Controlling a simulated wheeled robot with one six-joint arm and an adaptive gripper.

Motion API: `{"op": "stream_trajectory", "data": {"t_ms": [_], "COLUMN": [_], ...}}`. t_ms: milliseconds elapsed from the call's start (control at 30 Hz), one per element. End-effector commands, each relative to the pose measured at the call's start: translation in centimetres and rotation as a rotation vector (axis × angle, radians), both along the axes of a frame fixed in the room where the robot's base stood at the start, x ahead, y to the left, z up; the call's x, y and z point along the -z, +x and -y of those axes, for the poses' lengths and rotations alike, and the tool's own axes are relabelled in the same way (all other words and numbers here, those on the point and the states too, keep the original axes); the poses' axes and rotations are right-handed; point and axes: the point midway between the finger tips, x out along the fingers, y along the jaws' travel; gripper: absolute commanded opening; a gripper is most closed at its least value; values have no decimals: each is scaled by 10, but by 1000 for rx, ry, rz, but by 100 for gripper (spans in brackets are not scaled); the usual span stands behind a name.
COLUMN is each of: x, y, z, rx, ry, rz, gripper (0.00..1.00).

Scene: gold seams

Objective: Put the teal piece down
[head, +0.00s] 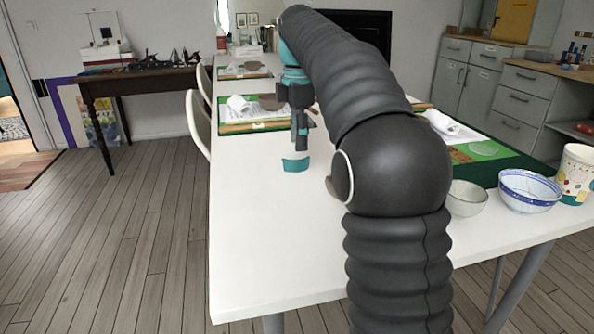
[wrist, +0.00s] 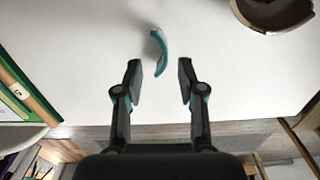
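The teal piece (head: 296,164) is a small curved shard, teal on one side and whitish on the other. It rests on the white table (head: 255,225) just below my gripper (head: 300,140). In the wrist view the teal piece (wrist: 161,54) lies between and slightly beyond the fingertips. My gripper (wrist: 160,68) is open there, with a clear gap on both sides of the piece and neither finger touching it.
A brown bowl-like object (wrist: 240,12) is at the wrist view's top right. A green mat (head: 228,129) lies left of my gripper. A pale bowl (head: 466,199), a blue-white bowl (head: 528,189) and a patterned cup (head: 577,173) stand at right. The near-left tabletop is clear.

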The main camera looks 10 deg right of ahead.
Motion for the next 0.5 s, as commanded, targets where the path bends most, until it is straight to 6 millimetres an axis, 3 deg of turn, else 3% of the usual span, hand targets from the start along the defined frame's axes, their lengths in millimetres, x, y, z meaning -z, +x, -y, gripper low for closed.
{"op": "stream_trajectory", "data": {"t_ms": [167,500], "x": [10,53], "y": [-1,-7], "z": [0,-5], "rx": [2,2], "ry": [0,0], "rz": [0,-1], "gripper": [39,39]}}
